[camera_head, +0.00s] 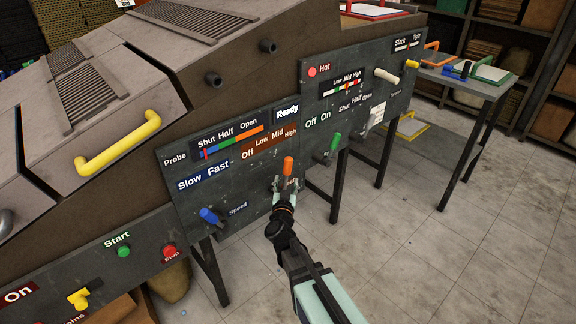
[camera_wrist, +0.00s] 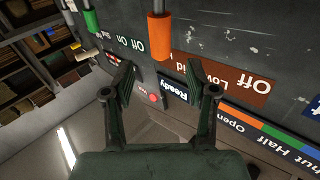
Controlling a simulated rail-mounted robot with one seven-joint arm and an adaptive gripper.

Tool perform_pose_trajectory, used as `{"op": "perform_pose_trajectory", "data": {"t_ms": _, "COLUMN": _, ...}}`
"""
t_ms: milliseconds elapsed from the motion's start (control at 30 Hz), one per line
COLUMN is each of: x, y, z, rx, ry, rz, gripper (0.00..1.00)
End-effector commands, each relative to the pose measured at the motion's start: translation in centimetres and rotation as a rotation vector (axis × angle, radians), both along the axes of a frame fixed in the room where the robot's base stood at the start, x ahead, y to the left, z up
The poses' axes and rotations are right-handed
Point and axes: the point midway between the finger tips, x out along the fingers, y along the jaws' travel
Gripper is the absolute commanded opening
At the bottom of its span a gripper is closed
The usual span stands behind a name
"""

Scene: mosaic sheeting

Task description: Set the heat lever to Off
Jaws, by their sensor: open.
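The heat lever (camera_head: 288,166) has an orange handle and stands on the dark control panel under the label strip Off, Low, Mid, High. Its handle is at the High end of the strip, away from Off. In the wrist view, which is upside down, the orange handle (camera_wrist: 159,37) covers part of the brown strip (camera_wrist: 232,80), with Off to its right. My gripper (camera_head: 287,185) is open at the lower part of the lever. In the wrist view its fingers (camera_wrist: 159,80) are spread either side of the handle's line. I cannot tell whether they touch it.
A blue Speed lever (camera_head: 210,216) sits to the left and a green Off/On lever (camera_head: 334,143) to the right. Start (camera_head: 124,251) and Stop (camera_head: 169,251) buttons are at lower left. A yellow handle (camera_head: 120,143) is on the machine cover. Open floor lies in front.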

Motion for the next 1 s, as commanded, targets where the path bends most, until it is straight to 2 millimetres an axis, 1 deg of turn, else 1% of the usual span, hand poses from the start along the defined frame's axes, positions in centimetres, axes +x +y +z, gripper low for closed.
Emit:
{"op": "perform_pose_trajectory", "data": {"t_ms": 33, "x": 1.5, "y": -0.1, "z": -0.1, "rx": 0.001, "ry": 0.0, "rz": -0.001, "gripper": 0.57}}
{"op": "perform_pose_trajectory", "data": {"t_ms": 200, "x": 4.8, "y": -0.7, "z": 0.0, "rx": 0.002, "ry": 0.0, "rz": 0.0, "gripper": 0.57}}
{"op": "perform_pose_trajectory", "data": {"t_ms": 400, "x": 8.0, "y": -1.2, "z": 0.0, "rx": 0.0, "ry": 0.0, "rz": 0.0, "gripper": 0.57}}
{"op": "perform_pose_trajectory", "data": {"t_ms": 500, "x": 9.0, "y": -1.4, "z": 0.0, "rx": 0.001, "ry": 0.0, "rz": 0.001, "gripper": 0.57}}
{"op": "perform_pose_trajectory", "data": {"t_ms": 700, "x": 10.0, "y": -1.6, "z": 0.0, "rx": 0.001, "ry": 0.001, "rz": 0.001, "gripper": 0.57}}
{"op": "perform_pose_trajectory", "data": {"t_ms": 967, "x": 10.0, "y": -1.6, "z": 0.0, "rx": 0.001, "ry": 0.001, "rz": 0.001, "gripper": 0.57}}
{"op": "perform_pose_trajectory", "data": {"t_ms": 1000, "x": 10.0, "y": -1.6, "z": 0.0, "rx": 0.001, "ry": 0.001, "rz": 0.001, "gripper": 0.54}}
